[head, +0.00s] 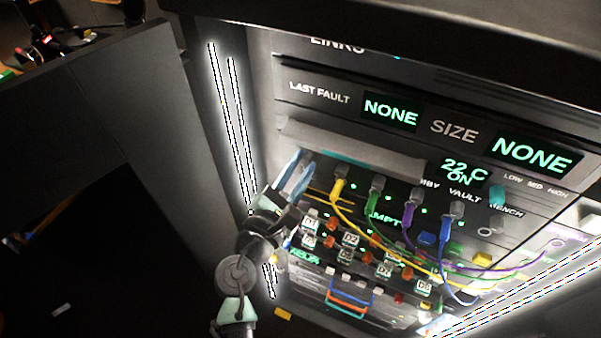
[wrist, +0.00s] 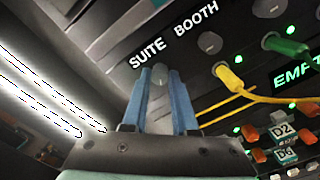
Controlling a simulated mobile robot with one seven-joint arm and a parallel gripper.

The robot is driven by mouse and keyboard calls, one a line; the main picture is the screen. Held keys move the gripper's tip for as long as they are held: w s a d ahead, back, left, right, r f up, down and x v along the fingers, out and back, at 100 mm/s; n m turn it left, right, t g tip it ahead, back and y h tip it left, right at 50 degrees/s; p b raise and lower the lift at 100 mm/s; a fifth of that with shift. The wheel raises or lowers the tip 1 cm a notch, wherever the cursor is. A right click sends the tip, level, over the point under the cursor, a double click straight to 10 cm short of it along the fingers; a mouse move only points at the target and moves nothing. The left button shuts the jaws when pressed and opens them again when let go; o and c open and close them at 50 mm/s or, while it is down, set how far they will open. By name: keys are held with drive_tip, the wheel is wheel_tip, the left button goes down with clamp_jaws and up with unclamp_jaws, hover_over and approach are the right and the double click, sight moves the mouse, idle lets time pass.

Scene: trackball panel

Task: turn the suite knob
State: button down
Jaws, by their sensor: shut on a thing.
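The suite knob (wrist: 159,90) is a grey, rounded knob below the word SUITE in the wrist view. My gripper (wrist: 160,78) has two blue fingers, one on each side of this knob, and is shut on it. In the head view my gripper (head: 301,163) reaches up to the left end of the knob row, under a grey ledge. The suite knob cannot be made out there.
Yellow (head: 338,187), green (head: 374,185), purple (head: 408,212) and blue (head: 446,228) cables hang across the panel to the right of my gripper. Small labelled blocks and orange pieces sit below. A grey ledge (head: 350,147) juts out above. A lit side wall (head: 228,120) stands close on the left.

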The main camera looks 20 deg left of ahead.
drive_tip(key=m+b, duration=0.4)
drive_tip(key=m, duration=0.1)
drive_tip(key=m+b, duration=0.2)
drive_tip(key=shift+f+m, duration=0.25)
drive_tip(key=shift+m, duration=0.05)
drive_tip(key=m+b, duration=0.4)
drive_tip(key=m, duration=0.1)
drive_tip(key=shift+r, duration=0.15)
drive_tip(key=shift+m, duration=0.3)
drive_tip(key=c, duration=0.7)
unclamp_jaws()
drive_tip(key=shift+r, duration=0.1)
drive_tip(key=s+b, duration=0.3)
drive_tip(key=s, duration=1)
drive_tip(key=shift+b, duration=0.4)
